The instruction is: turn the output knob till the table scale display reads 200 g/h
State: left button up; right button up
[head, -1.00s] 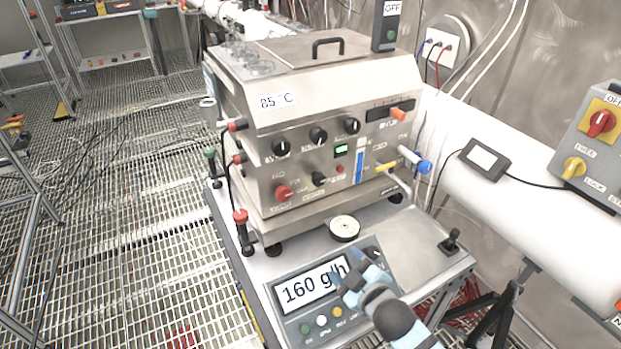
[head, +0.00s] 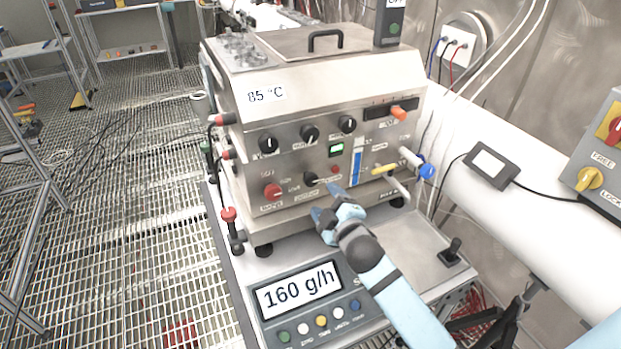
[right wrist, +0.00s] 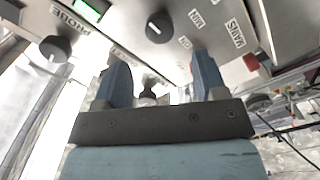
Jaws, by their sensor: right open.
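The table scale (head: 345,310) stands at the front of the bench, and its display (head: 298,290) reads 160 g/h. The steel machine behind it has a lower black knob (head: 311,178) beside a red knob (head: 272,190); I cannot read their labels surely. My right gripper (head: 326,202) is in front of the lower panel, just below the black knob, apart from it as far as I can see. In the right wrist view its blue fingers (right wrist: 160,78) are spread, with nothing seen clasped. A black knob (right wrist: 158,27) shows beyond them. My left gripper is not in view.
Upper black knobs (head: 310,133) and a yellow handle (head: 384,169) stick out of the machine. A red-topped lever (head: 229,215) is at the bench's left, a black joystick (head: 451,246) at its right. A white pipe (head: 530,220) runs along the right.

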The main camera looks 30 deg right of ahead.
aim_at(313, 182)
jog(key=w, duration=0.8)
jog(key=shift+w+d+p, duration=0.25)
jog(key=shift+w+p, duration=0.1)
jog(key=shift+w, duration=0.05)
jog(key=c, duration=0.9)
jog(key=m+p, duration=0.1)
jog(key=m, duration=0.1)
jog(key=shift+r+m, duration=0.15)
jog(key=shift+m, duration=0.15)
jog(key=shift+f+m+p, duration=0.2)
jog(key=shift+m+p, duration=0.15)
jog(key=shift+m, duration=0.45)
